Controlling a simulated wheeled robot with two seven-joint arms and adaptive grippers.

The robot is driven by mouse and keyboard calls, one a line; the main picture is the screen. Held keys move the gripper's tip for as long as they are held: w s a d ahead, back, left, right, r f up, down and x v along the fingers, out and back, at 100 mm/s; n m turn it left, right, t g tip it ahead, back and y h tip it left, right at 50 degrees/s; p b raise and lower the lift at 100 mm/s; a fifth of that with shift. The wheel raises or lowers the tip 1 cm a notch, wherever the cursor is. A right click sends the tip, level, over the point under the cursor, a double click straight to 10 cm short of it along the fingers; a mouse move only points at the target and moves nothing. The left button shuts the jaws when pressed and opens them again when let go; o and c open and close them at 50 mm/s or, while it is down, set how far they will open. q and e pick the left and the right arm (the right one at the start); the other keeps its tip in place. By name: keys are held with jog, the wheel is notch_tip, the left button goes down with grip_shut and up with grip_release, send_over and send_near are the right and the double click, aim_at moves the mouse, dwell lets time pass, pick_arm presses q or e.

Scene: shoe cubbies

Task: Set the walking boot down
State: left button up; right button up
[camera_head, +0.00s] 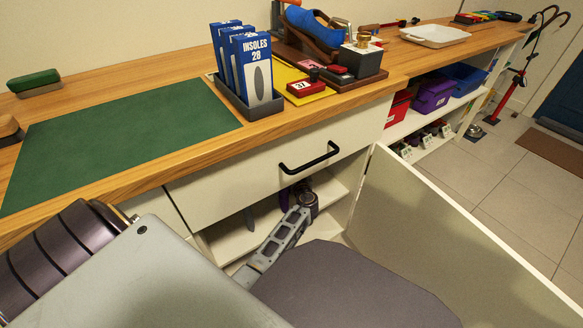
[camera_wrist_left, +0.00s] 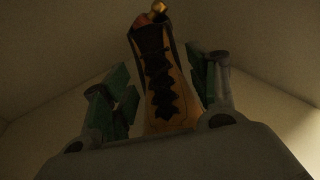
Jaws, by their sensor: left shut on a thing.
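The walking boot (camera_wrist_left: 165,90) shows in the left wrist view, tan with dark lacing down its front, in dim light. My left gripper (camera_wrist_left: 160,82) has its green-padded fingers on either side of the boot and is shut on it. Pale surfaces lie behind the boot; I cannot tell whether its sole touches one. In the head view the boot and my left gripper are not visible. One of my arm links reaches into the open cabinet under the counter (camera_head: 225,238). My right gripper is in neither view.
An open cabinet door (camera_head: 455,235) stands to the right of the cabinet opening. A drawer with a black handle (camera_head: 309,158) is above it. The countertop holds a green mat (camera_head: 115,135), insole boxes (camera_head: 255,70) and a white tray (camera_head: 434,36). Bins (camera_head: 432,95) sit on the shelf right.

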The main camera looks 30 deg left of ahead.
pick_arm(q)
jog(key=shift+f, duration=0.1)
jog(key=o, duration=0.8)
jog(key=shift+s+f, duration=0.1)
jog(key=o, duration=0.5)
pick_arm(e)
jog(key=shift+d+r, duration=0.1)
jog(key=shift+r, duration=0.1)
pick_arm(q)
jog(key=shift+d, duration=0.1)
jog(key=shift+p+v, duration=0.5)
jog(key=shift+v, duration=0.4)
jog(key=p+v, duration=0.1)
jog(key=v, duration=0.1)
jog(key=p+v, duration=0.1)
jog(key=v, duration=0.1)
jog(key=shift+s+r, duration=0.1)
jog(key=shift+r, duration=0.15)
jog(key=shift+s+d, duration=0.45)
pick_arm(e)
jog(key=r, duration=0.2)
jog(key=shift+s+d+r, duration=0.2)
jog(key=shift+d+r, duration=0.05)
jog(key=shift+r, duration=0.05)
